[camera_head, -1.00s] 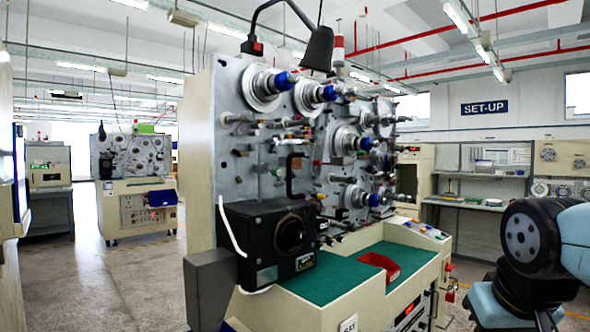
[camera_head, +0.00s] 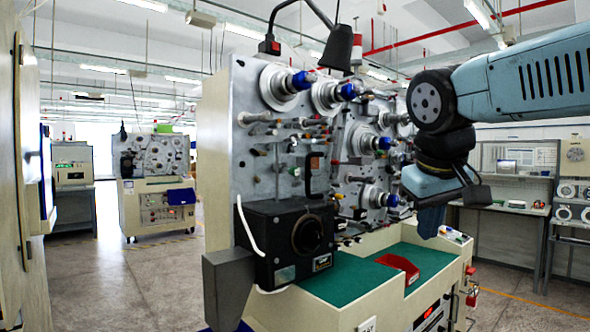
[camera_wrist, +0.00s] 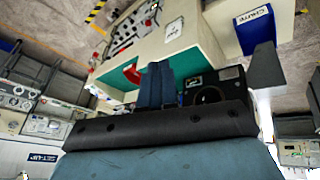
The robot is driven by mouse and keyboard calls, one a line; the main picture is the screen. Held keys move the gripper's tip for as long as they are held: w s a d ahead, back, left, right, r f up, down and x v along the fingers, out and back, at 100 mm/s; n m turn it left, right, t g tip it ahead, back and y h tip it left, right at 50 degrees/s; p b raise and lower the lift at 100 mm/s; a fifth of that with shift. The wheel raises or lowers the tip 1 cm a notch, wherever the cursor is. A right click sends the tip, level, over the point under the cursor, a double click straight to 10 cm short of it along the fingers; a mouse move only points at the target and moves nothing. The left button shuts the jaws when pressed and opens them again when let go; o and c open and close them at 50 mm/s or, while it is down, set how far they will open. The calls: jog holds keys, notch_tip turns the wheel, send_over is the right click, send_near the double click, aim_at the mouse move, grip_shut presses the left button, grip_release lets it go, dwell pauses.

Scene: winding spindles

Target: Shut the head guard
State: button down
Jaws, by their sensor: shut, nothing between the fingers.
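The winding machine (camera_head: 222,160) stands ahead with its grey spindle face towards me. A black bar handle (camera_head: 308,182) with a small orange tag above it shows on this face, above a black box with a round dial (camera_head: 290,240). I cannot clearly make out the guard's panel, or whether it is open or shut. My gripper (camera_head: 430,222) hangs to the right of the handle, in front of the machine's right part, with its fingers pointing down. It is shut and empty, apart from the handle. In the wrist view the blue fingers (camera_wrist: 157,84) are together; the black box (camera_wrist: 228,75) is beyond them.
A green worktop (camera_head: 345,283) with a red tray (camera_head: 399,268) lies below the spindles. A grey chute (camera_head: 229,285) juts from the machine's left front. A black lamp (camera_head: 337,48) hangs above. Shelving (camera_head: 510,180) stands at the right; the floor at left is open.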

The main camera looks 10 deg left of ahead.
jog(key=a+r+n+t, duration=0.1)
jog(key=a+r, duration=0.4)
jog(key=a, duration=0.4)
jog(key=a+r+n, duration=0.1)
jog(key=a+r, duration=0.5)
jog(key=a, duration=0.2)
jog(key=a+r+n+t, duration=0.1)
jog(key=a+r+n, duration=0.1)
jog(key=a+r, duration=0.5)
jog(key=d+x, duration=0.1)
jog(key=x, duration=1.1)
jog(key=shift+w+f, duration=0.15)
jog(key=shift+w, duration=0.3)
